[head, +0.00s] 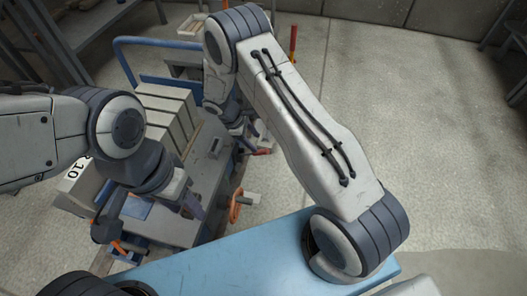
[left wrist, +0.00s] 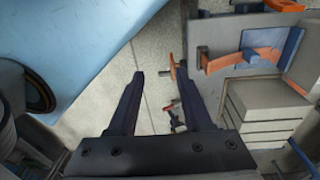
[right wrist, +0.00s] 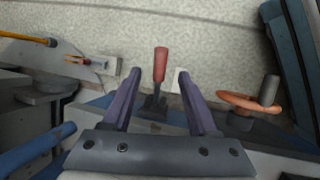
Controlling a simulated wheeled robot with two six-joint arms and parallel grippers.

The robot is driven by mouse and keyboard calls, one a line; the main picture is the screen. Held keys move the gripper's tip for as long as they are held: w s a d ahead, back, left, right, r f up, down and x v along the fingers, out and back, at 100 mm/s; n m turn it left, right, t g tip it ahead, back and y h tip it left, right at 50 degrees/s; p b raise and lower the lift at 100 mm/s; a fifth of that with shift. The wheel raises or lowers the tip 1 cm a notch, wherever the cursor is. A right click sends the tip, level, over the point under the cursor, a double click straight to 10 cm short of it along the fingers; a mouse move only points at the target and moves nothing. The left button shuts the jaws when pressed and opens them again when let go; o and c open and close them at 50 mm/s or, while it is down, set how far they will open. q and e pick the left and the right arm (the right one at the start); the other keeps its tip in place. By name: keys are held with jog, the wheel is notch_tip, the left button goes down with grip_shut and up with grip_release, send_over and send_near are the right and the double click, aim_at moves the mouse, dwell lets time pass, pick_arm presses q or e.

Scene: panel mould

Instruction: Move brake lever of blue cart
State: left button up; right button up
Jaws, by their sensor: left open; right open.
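The cart has a blue tubular handle (head: 125,62) and a grey deck carrying several pale blocks (head: 165,105). A lever with a red grip (right wrist: 160,62) stands upright from a dark base at the cart's edge. In the right wrist view it shows between the two fingers of my right gripper (right wrist: 163,85), which is open and not visibly touching it. In the head view the red grip (head: 262,152) shows just beside my right gripper (head: 243,140). My left gripper (left wrist: 160,88) is open and empty, over the near end of the cart.
An orange handwheel (head: 236,206) sticks out from the cart's side; it also shows in the right wrist view (right wrist: 245,103). My blue base lies in front. Shelving (head: 85,40) stands at back left. The concrete floor (head: 430,130) at right is clear.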

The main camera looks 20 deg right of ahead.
aim_at(264, 152)
jog(key=b+x, duration=0.3)
jog(key=x, duration=0.6)
jog(key=shift+f, duration=0.2)
grip_shut()
jog(key=shift+w, duration=0.1)
dwell(1.0)
